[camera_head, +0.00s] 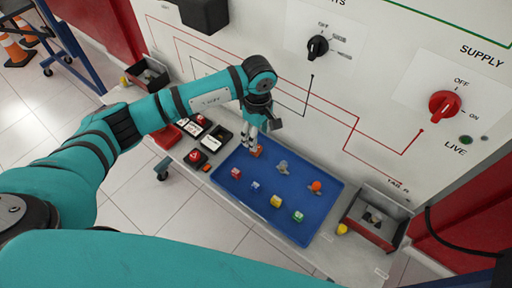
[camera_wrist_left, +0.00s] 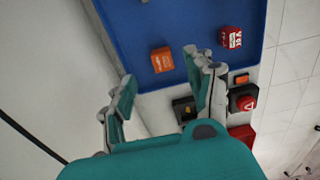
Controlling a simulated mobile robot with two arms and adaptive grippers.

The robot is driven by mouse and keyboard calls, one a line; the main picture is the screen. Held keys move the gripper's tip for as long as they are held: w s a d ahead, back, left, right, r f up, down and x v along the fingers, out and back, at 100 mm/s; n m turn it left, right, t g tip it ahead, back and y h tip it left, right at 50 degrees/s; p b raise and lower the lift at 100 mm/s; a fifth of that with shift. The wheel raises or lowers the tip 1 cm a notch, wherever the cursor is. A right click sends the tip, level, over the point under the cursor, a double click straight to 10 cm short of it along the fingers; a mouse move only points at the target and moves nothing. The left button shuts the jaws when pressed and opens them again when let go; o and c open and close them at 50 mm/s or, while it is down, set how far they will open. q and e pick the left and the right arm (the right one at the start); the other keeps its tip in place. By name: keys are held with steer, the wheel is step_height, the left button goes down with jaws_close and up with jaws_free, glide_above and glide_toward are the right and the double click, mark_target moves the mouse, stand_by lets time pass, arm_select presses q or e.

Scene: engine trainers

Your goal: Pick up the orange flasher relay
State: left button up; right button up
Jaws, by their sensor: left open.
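The orange flasher relay (camera_head: 257,152) is a small orange block on the blue tray, near its back left corner. In the left wrist view the relay (camera_wrist_left: 161,61) shows pale print on one face. My left gripper (camera_head: 249,146) points down over that corner, close beside the relay in the picture. In the left wrist view its two fingers (camera_wrist_left: 159,70) are spread wide, with the relay beyond and between the tips. Nothing is held. Whether a finger touches the relay cannot be told. My right gripper does not show.
The blue tray (camera_head: 320,227) also holds a red block (camera_head: 235,173), a blue one (camera_head: 255,185), a yellow one (camera_head: 276,201), a green one (camera_head: 298,216) and an orange-topped part (camera_head: 316,186). Switches stand left of it, a grey bin (camera_head: 361,232) right. The panel wall rises behind.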

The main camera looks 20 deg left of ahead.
arm_select(q)
steer(key=shift+f, duration=0.2)
steer(key=shift+s+f, duration=0.1)
steer(key=shift+f, duration=0.25)
step_height(320, 180, down, 4)
steer(key=shift+s+r+p, duration=0.1)
steer(key=shift+r+p, duration=0.1)
steer(key=shift+p, duration=0.6)
steer(key=shift+f, duration=0.45)
steer(key=c, duration=1.1)
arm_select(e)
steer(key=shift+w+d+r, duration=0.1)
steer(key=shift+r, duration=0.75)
arm_select(q)
steer(key=shift+r, duration=0.1)
